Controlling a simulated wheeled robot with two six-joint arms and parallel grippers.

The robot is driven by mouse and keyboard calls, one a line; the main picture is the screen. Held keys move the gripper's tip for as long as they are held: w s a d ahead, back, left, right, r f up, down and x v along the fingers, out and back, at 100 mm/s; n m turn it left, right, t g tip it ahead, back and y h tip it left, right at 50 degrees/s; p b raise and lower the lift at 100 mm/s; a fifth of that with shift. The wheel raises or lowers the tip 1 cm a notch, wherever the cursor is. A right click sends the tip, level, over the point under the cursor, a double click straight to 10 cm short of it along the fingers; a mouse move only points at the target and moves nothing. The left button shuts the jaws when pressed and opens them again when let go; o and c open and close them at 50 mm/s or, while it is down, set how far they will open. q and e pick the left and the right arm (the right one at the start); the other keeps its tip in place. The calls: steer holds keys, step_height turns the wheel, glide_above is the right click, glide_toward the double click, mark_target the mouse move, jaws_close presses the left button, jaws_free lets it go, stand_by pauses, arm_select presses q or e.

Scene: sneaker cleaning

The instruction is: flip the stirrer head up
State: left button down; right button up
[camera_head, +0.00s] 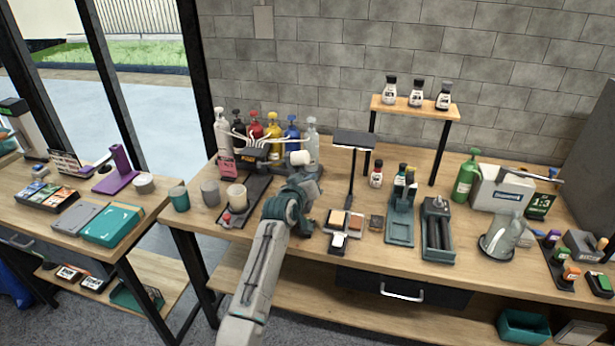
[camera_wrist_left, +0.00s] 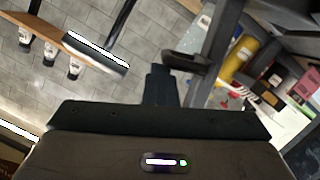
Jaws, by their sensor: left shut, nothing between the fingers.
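The stirrer stands at the back left of the main bench, with a long dark base (camera_head: 256,190). Its dark head (camera_head: 255,154) sits high at the back of the base, behind a pale cup (camera_head: 236,197); its exact tilt is hard to tell. My left arm reaches in from below, and my left gripper (camera_head: 297,181) is just right of the stirrer. In the left wrist view the gripper (camera_wrist_left: 160,86) is shut and empty, with a dark part (camera_wrist_left: 186,60) close beside its tip. Whether they touch I cannot tell. My right gripper is out of view.
Several coloured bottles (camera_head: 273,130) stand close behind the stirrer. A black lamp-like stand (camera_head: 351,140) rises to the right of my arm. A wooden shelf (camera_head: 415,107) holds small bottles.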

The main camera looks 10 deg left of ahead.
arm_select(q)
steer(key=shift+s+d+f, duration=0.1)
steer(key=shift+d+f, duration=0.8)
steer(key=shift+f, duration=0.15)
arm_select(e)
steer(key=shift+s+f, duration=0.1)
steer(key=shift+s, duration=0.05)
arm_select(q)
steer(key=shift+s+f, duration=0.1)
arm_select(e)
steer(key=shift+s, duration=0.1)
